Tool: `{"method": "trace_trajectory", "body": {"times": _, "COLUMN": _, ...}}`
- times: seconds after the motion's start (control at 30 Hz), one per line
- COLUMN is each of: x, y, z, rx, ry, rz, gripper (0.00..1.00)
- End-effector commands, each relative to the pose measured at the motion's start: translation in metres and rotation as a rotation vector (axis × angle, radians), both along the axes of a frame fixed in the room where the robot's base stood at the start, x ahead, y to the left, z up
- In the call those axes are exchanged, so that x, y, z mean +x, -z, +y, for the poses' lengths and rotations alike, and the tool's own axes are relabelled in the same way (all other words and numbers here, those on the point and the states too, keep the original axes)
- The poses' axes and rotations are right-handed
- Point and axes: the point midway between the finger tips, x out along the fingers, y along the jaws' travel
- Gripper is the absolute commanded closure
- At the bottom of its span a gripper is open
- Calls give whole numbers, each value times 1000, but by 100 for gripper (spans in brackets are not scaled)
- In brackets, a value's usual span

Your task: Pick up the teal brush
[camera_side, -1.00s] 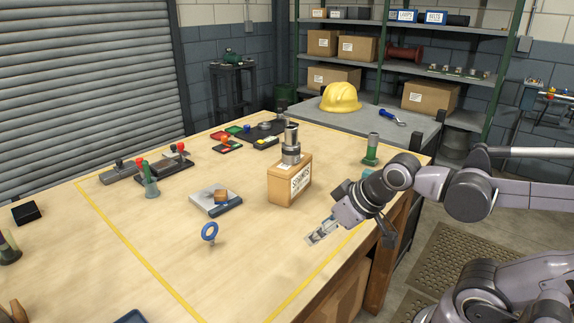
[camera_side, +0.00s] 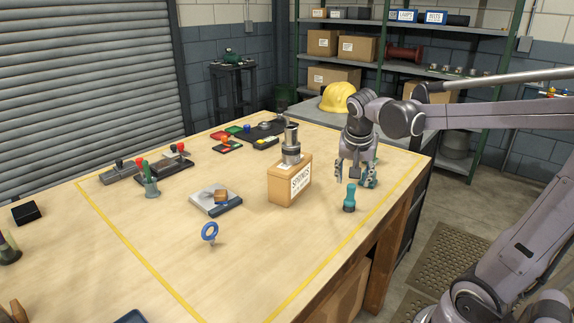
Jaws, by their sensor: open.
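A small upright teal item with a dark band near its foot (camera_side: 349,199) stands on the bench right of the cardboard box. A second teal shape (camera_side: 371,173) shows partly behind and beside the right finger of my gripper (camera_side: 354,179). I cannot tell for certain which of the two is the brush. My gripper points down with its fingers apart, low over the bench. The front teal item appears below and between the fingertips in the picture, apparently nearer the camera. Nothing is seen held.
A labelled cardboard box (camera_side: 289,183) with a metal cylinder (camera_side: 291,146) on top stands close left of my gripper. The bench's front middle is clear.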

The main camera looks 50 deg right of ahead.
Motion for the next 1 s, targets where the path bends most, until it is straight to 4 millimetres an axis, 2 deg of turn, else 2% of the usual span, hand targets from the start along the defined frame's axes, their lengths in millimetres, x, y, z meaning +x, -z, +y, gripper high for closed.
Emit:
{"method": "trace_trajectory", "body": {"times": 0.17, "x": 0, "y": 4, "z": -15, "rx": 0, "ry": 82, "rz": 7, "gripper": 49}}
{"method": "trace_trajectory", "body": {"times": 0.5, "x": 7, "y": 42, "z": -29, "rx": 0, "ry": 79, "rz": 6, "gripper": 49}}
{"method": "trace_trajectory", "body": {"times": 0.83, "x": 11, "y": 58, "z": -35, "rx": 0, "ry": 76, "rz": 7, "gripper": 49}}
{"method": "trace_trajectory", "body": {"times": 1.0, "x": 20, "y": 76, "z": -42, "rx": 0, "ry": 77, "rz": 6, "gripper": 49}}
